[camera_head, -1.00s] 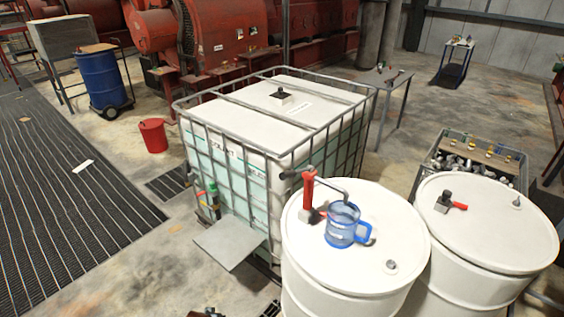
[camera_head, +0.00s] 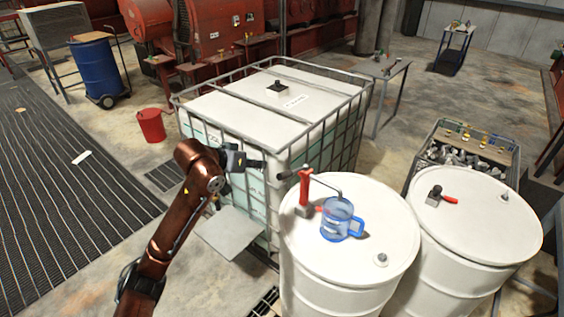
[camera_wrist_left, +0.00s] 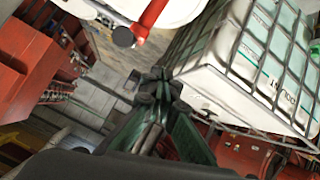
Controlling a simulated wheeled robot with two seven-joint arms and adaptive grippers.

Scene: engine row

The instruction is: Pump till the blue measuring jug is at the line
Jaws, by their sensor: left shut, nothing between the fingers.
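The blue measuring jug (camera_head: 337,221) stands upright on the white drum (camera_head: 349,258), under the thin spout of the red hand pump (camera_head: 305,190). Its fill level is too small to tell. The pump's dark lever end points left, toward my left gripper (camera_head: 281,169). My left gripper is shut and empty in front of the caged tank, just left of the pump and apart from the jug. In the left wrist view its fingers (camera_wrist_left: 160,78) are together, and the red pump part (camera_wrist_left: 150,18) shows above them. My right gripper is not in view.
The white caged tank (camera_head: 270,110) stands behind my left gripper. A second white drum (camera_head: 473,215) with a red-handled valve is to the right. A crate of metal parts (camera_head: 436,135) stands behind it. A red bucket (camera_head: 151,125) stands on the floor at left.

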